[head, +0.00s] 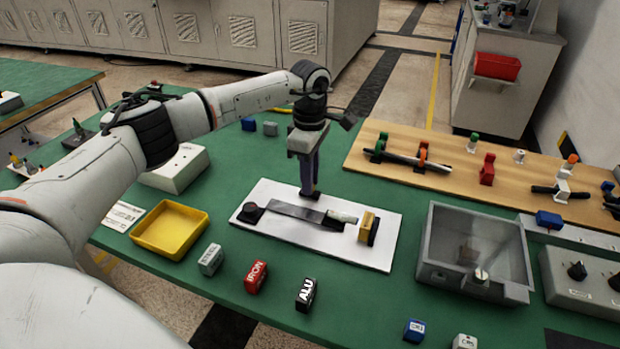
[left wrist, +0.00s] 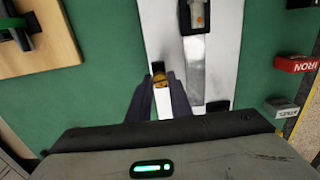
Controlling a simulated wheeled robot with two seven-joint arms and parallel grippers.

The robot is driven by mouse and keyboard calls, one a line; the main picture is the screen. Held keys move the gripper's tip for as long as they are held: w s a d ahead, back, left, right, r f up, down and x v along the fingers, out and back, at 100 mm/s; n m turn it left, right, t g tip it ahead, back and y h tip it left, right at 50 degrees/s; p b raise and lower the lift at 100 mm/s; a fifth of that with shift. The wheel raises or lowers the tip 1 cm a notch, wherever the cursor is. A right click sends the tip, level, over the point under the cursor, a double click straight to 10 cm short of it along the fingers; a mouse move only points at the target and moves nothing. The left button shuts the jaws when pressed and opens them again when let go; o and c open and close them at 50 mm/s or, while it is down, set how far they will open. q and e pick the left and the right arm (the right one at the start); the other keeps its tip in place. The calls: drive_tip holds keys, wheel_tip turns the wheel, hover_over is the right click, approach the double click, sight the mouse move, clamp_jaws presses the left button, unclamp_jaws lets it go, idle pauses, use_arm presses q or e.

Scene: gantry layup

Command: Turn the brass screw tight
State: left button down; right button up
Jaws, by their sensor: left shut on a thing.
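The brass screw (left wrist: 159,83) is a small golden piece between my left fingertips in the left wrist view. A small dark part sits just beyond it, and the fingers cover its sides. My left gripper (head: 309,193) points straight down at the back edge of the white plate (head: 375,258), shut on the screw. It also shows in the left wrist view (left wrist: 160,82). In the head view the fingers hide the screw. How deep the screw sits cannot be told. My right gripper is not in view.
The plate carries a flat metal strip (head: 295,211), a black knob (head: 250,212) and a brass-coloured block (head: 368,226). A yellow tray (head: 204,229) stands left, a grey clear-lidded box (head: 428,272) right. Labelled blocks, including a red one (head: 256,277), line the front. A wooden board (head: 400,172) lies behind.

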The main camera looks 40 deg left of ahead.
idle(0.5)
use_arm(q)
drive_tip(key=c, duration=1.6)
unclamp_jaws()
wheel_tip(320, 180, up, 10)
drive_tip(key=shift+r+b, duration=0.2)
drive_tip(key=shift+b, duration=0.1)
